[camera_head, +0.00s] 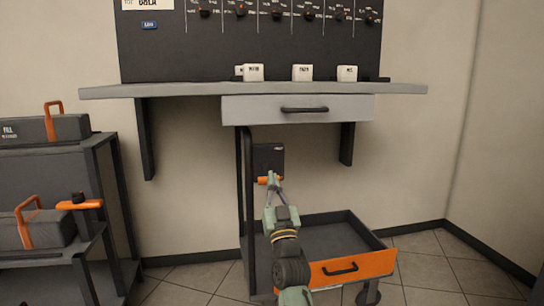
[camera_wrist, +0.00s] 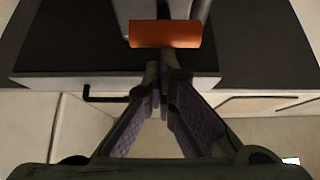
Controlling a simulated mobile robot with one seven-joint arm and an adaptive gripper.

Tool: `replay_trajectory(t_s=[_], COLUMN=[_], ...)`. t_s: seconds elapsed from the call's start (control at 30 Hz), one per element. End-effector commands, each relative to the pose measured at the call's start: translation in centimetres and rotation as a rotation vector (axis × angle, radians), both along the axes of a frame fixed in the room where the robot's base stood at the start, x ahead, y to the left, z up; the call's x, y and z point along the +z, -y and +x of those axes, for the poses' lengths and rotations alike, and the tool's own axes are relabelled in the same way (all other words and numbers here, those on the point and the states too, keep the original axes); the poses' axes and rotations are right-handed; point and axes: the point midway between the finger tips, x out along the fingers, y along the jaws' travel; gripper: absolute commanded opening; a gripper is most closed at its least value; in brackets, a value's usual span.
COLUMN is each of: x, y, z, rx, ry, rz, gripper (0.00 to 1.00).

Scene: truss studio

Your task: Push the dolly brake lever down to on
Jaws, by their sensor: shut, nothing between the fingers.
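The dolly (camera_head: 352,267) stands under the wall shelf, with a dark deck, an orange front and a tall dark upright frame on its left. Its orange brake lever (camera_head: 262,180) sits just below a dark plate (camera_head: 268,157) beside that upright. The lever also shows as an orange bar at the top of the wrist view (camera_wrist: 165,34). My gripper (camera_head: 271,178) is shut and empty, its tips at the lever. In the wrist view the closed fingertips (camera_wrist: 162,68) are right by the lever's edge; I cannot tell whether they touch. The gripper partly hides the lever in the head view.
A shelf with a drawer (camera_head: 298,108) overhangs the dolly and carries several white blocks. A dark panel with knobs (camera_head: 250,45) is above it. A dark rack (camera_head: 85,215) at left holds cases with orange handles. The floor right of the dolly is clear.

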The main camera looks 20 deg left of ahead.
Motion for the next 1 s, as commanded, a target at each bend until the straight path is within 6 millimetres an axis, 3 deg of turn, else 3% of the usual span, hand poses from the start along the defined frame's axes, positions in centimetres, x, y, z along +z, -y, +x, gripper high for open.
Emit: replay_trajectory(t_s=[0.07,0.4,0.6,1.0], x=[-0.1,6.8,9.5,10.2], y=[-0.4,-0.2,0.0,0.1], z=[0.3,0.0,-0.1,-0.1], rx=[0.004,0.002,0.0,-0.001], ry=[-0.014,0.0,0.003,0.003], rz=[-0.01,-0.002,0.001,0.001], gripper=[0.0,0.0,0.0,0.0])
